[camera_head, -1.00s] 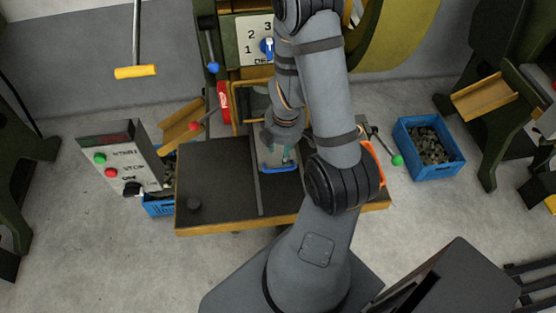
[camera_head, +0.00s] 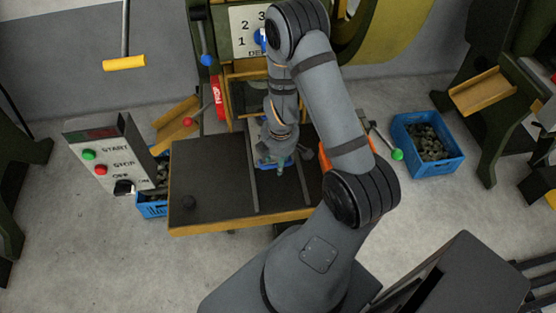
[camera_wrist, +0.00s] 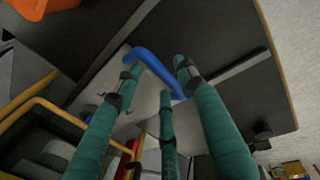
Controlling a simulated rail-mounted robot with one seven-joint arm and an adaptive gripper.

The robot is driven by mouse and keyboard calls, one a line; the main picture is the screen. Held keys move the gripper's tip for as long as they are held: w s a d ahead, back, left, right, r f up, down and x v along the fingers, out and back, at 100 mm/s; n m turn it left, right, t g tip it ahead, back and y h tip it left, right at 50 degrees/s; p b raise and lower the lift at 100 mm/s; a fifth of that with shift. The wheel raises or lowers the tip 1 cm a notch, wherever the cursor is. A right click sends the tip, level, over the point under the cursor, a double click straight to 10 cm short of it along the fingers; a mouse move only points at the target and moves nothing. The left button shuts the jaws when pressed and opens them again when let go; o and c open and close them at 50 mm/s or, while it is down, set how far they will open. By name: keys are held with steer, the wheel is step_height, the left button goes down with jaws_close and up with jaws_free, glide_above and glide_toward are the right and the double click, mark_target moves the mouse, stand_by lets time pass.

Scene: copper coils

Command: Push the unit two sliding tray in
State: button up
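The sliding tray is a pale plate (camera_wrist: 143,100) with a bent blue handle (camera_wrist: 156,68) along its front. It lies in the channel between two rails on a dark machine table (camera_head: 215,185). In the head view the blue handle shows only in part behind my fingers. My gripper (camera_head: 272,163) reaches down over the table at the tray's front. In the wrist view its teal fingers (camera_wrist: 158,78) are spread apart, with the tips at the handle and nothing clamped between them. I cannot tell if they touch it.
A control box (camera_head: 110,155) with start and stop buttons stands left of the table. A green-tipped lever (camera_head: 396,154) and a blue crate (camera_head: 428,146) are to the right. The machine stands behind.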

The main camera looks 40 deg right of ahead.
steer(key=shift+c, duration=0.6)
steer(key=c, duration=0.8)
jaws_close()
